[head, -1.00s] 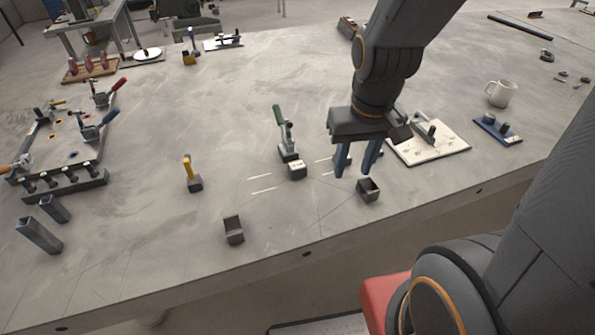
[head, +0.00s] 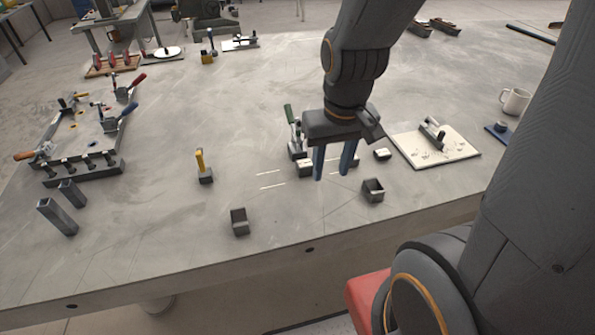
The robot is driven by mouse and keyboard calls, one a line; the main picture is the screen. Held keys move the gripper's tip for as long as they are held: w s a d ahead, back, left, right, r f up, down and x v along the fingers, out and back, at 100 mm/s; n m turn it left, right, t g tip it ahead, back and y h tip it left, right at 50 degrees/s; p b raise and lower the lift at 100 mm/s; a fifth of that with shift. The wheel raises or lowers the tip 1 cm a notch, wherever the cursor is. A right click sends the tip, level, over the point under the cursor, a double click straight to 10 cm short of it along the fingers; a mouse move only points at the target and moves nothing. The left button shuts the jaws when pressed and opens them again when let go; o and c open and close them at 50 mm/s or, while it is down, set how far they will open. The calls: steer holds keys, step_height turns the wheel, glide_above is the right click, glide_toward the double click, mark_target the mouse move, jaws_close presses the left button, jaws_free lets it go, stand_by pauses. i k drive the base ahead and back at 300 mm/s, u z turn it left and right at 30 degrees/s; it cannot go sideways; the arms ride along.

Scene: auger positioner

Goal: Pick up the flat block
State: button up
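My gripper (head: 332,174) points down over the front-middle of the table. Its two blue fingers are apart with nothing visible between them. A small low block with a pale top (head: 305,168) sits just left of the left finger, at the foot of a green-handled clamp (head: 294,130). Another small low block with a pale top (head: 383,154) lies to the right of the fingers, near a white plate. I cannot tell which of the two is the flat block. The height of the fingertips above the table is unclear.
Dark open-topped pieces stand in front of the gripper (head: 373,190) and at front left (head: 240,222). A yellow-handled clamp (head: 202,165) stands left. The white plate (head: 460,148) with a fitting lies right, near a mug (head: 514,101). The table (head: 225,120) is clear at left centre.

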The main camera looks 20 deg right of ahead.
mark_target(303, 165)
steer(key=k, duration=0.5)
steer(key=z, duration=1.5)
steer(key=i, duration=0.85)
steer(key=u, duration=2.15)
